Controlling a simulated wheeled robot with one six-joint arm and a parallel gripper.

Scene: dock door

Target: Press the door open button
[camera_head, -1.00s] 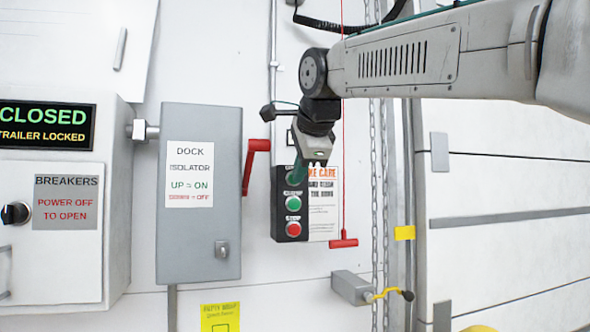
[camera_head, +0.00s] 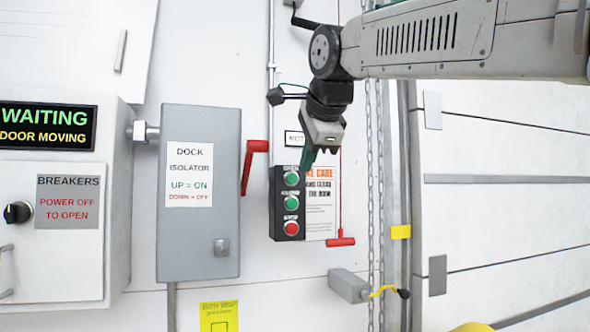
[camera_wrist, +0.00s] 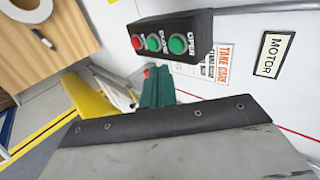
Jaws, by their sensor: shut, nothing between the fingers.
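The push-button box (camera_head: 279,232) is on the white wall, with a green open button (camera_head: 292,178) on top, a green close button (camera_head: 291,203) in the middle and a red stop button (camera_head: 291,229) below. In the wrist view the open button (camera_wrist: 178,44), close button (camera_wrist: 153,42) and stop button (camera_wrist: 136,42) all show clear of my fingers. My gripper (camera_head: 305,172) is shut and empty, its green fingertips just right of the open button. It also shows in the wrist view (camera_wrist: 156,76), apart from the box.
The display (camera_head: 46,125) reads WAITING, DOOR MOVING. A grey isolator box (camera_head: 222,150) with a red lever (camera_head: 250,165) stands left of the buttons. A red pull handle (camera_head: 340,242) on a cord and chains (camera_head: 372,200) hang right, beside the panelled door (camera_head: 500,205).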

